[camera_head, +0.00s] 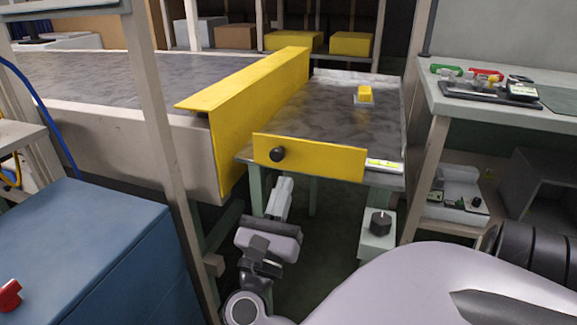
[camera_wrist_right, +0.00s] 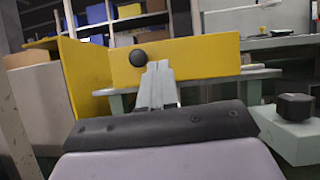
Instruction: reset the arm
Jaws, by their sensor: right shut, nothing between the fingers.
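My right gripper (camera_head: 281,192) is shut and empty. In the head view its light grey fingers point away from me, just below the yellow front panel (camera_head: 320,160) with the black knob (camera_head: 277,155). In the right wrist view the shut fingertips (camera_wrist_right: 158,78) overlap the lower part of the yellow panel (camera_wrist_right: 205,62), below its black knob (camera_wrist_right: 138,57). A gap seems to lie between fingers and panel, but I cannot tell how wide. My left gripper is not in view.
A grey-topped conveyor (camera_head: 120,75) with a long yellow guard (camera_head: 255,90) lies left. A yellow block (camera_head: 365,92) lies on the table behind the panel. A grey box with a black knob (camera_head: 378,238) stands right of the gripper. A blue cabinet (camera_head: 90,245) is at left, a workbench (camera_head: 445,105) at right.

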